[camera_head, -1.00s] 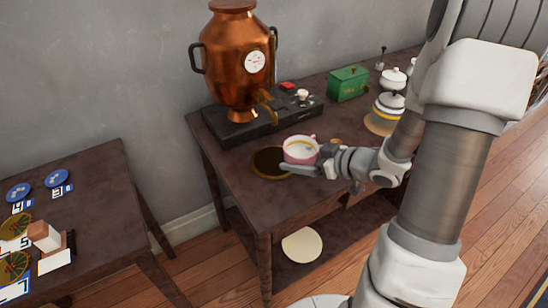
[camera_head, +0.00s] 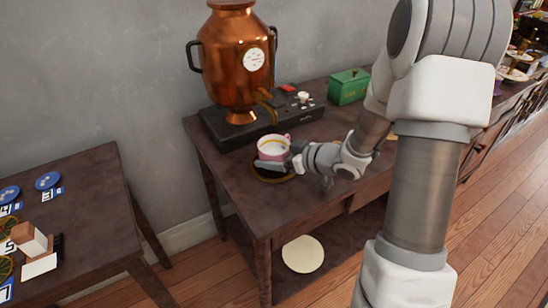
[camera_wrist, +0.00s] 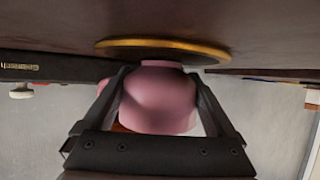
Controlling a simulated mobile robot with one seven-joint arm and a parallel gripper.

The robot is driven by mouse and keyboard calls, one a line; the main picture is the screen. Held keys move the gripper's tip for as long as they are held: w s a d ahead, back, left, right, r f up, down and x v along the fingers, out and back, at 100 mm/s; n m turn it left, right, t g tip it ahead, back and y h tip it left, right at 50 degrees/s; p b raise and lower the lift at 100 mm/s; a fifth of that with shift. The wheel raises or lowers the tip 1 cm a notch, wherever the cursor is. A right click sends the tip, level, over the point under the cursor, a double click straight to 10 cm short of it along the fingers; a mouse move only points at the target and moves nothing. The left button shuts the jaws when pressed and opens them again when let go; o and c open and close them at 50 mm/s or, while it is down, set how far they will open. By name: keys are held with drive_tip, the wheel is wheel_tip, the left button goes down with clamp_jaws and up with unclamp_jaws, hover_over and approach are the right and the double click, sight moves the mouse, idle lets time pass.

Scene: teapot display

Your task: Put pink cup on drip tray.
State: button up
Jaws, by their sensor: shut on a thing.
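The pink cup (camera_head: 273,151) is upright over the round dark drip tray with a golden rim (camera_head: 259,177), which it mostly hides in the head view. My gripper (camera_head: 277,166) is shut on the cup from the front right. In the wrist view, which is upside down, the cup (camera_wrist: 158,100) sits between the two fingers of my gripper (camera_wrist: 160,100), and the tray's golden rim (camera_wrist: 118,43) shows just beyond the cup's base. I cannot tell whether the base touches the tray.
A copper samovar (camera_head: 236,60) stands on a black base (camera_head: 222,128) behind the tray. A green box (camera_head: 349,87) is to the right at the back. A second table (camera_head: 90,190) with several small items is at the left. The table's front left corner is clear.

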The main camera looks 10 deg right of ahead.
drive_tip(key=shift+f, duration=0.15)
drive_tip(key=o, duration=1.1)
drive_tip(key=shift+s+d+r, duration=0.2)
drive_tip(key=shift+d+r, duration=0.05)
drive_tip(key=shift+r, duration=0.15)
drive_tip(key=p+v, duration=0.4)
drive_tip(key=v, duration=0.6)
drive_tip(key=shift+s+d, duration=0.2)
drive_tip(key=shift+s, duration=0.05)
drive_tip(key=shift+s+d+r, duration=0.1)
drive_tip(key=shift+s+d, duration=0.05)
drive_tip(key=shift+s, duration=0.15)
